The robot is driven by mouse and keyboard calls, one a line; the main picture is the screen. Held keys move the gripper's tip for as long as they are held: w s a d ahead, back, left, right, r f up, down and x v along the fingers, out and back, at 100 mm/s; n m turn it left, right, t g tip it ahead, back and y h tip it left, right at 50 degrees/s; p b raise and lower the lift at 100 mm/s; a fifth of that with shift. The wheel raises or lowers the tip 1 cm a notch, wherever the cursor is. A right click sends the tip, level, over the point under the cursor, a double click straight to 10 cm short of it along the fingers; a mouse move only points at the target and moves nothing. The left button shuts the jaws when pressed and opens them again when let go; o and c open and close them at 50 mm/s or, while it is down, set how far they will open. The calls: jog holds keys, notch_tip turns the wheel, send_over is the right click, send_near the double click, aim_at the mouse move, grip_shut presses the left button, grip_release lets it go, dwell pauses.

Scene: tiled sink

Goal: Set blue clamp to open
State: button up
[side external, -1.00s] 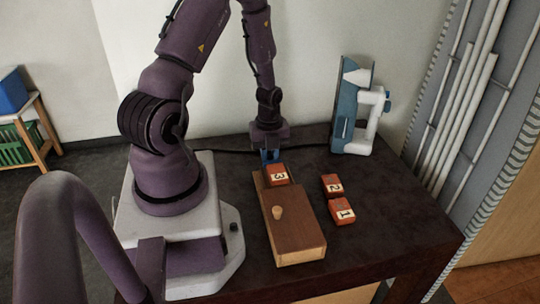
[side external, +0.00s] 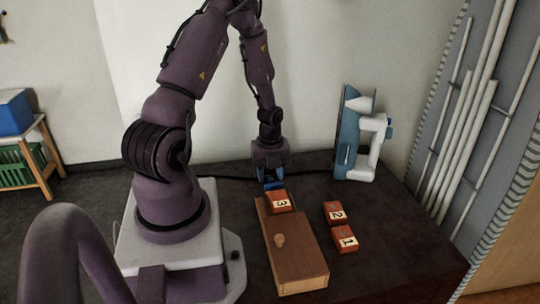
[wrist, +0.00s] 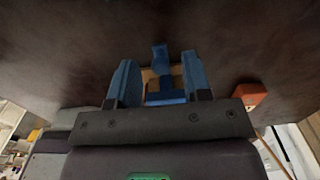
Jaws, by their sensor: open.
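My gripper (side external: 271,183) points down at the far end of a wooden box (side external: 298,255), its blue fingers apart. In the wrist view my gripper (wrist: 160,78) is open, one blue finger on each side. A blue piece (wrist: 161,58), which looks like the blue clamp, shows between the fingers with a tan wooden patch behind it. A blue bar (wrist: 166,98) crosses below it. I cannot tell whether the fingers touch the piece. In the side view the clamp cannot be told apart from the fingers.
A red block marked 3 (side external: 278,201) sits on the box close to my gripper. Red blocks marked 2 (side external: 335,213) and 1 (side external: 345,239) stand right of the box. A blue and white device (side external: 362,140) stands at the back right. The table's right front (side external: 410,265) is clear.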

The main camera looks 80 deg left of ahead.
aim_at(269, 178)
notch_tip(269, 178, up, 12)
dwell(0.4)
dwell(0.3)
jog(key=s+d+r+n+t, duration=0.1)
jog(key=d+r+n+t, duration=0.1)
jog(key=d+r+n, duration=0.7)
jog(key=s+d+r+n+t, duration=0.1)
jog(key=d+r+n+t, duration=0.2)
jog(key=d+r+n, duration=0.6)
jog(key=d+r, duration=0.1)
jog(key=d, duration=0.5)
jog(key=shift+s+r+t, duration=0.2)
jog(key=shift+s+t, duration=0.05)
jog(key=shift+t, duration=0.05)
